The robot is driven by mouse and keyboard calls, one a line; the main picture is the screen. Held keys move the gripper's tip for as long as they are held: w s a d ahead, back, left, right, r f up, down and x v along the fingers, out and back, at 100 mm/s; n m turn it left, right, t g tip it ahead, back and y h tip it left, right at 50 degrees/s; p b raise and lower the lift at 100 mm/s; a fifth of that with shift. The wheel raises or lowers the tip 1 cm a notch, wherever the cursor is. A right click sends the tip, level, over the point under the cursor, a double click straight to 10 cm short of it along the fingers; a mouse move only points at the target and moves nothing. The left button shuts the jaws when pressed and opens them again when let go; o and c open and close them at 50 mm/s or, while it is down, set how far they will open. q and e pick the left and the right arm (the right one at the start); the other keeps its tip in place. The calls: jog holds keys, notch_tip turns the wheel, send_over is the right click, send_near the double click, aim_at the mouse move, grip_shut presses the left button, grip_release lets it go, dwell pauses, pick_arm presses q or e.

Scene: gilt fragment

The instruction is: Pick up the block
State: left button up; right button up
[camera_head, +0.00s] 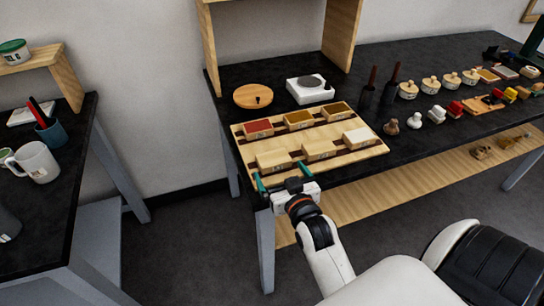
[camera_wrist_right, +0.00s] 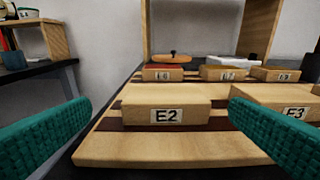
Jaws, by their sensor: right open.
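Several pale wooden blocks sit in two rows on a wooden board (camera_head: 348,170) with dark strips. The front-left block (camera_head: 273,160) shows large in the right wrist view, where the block (camera_wrist_right: 165,104) carries the label "E2". To its right is the block labelled "E3" (camera_wrist_right: 290,100). The back row has a red-topped block (camera_head: 258,128) and two yellowish-topped ones. My right gripper (camera_head: 281,177) is at the board's front-left edge, open and empty. Its teal fingers stand apart on either side of the E2 block's front in the wrist view, nearer the camera than the block. My left gripper is out of view.
Lidded pots (camera_head: 430,85) and small items fill the table's right. A wooden shelf frame (camera_head: 342,38) rises behind. Another table (camera_head: 72,180) holds a white mug (camera_head: 38,162).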

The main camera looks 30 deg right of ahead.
aim_at(270, 153)
jog(key=x, duration=0.6)
jog(key=p+x, duration=0.1)
jog(key=x, duration=0.1)
jog(key=shift+d+f, duration=0.15)
jog(key=shift+d, duration=0.15)
jog(key=shift+w+d+f, duration=0.1)
jog(key=shift+w+f, duration=0.05)
jog(key=shift+w, duration=0.3)
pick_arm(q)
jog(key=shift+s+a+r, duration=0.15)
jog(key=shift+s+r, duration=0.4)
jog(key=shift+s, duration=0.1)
pick_arm(e)
jog(key=shift+s, duration=0.1)
jog(key=shift+c, duration=0.2)
jog(key=c, duration=1)
jog(key=shift+o, duration=0.2)
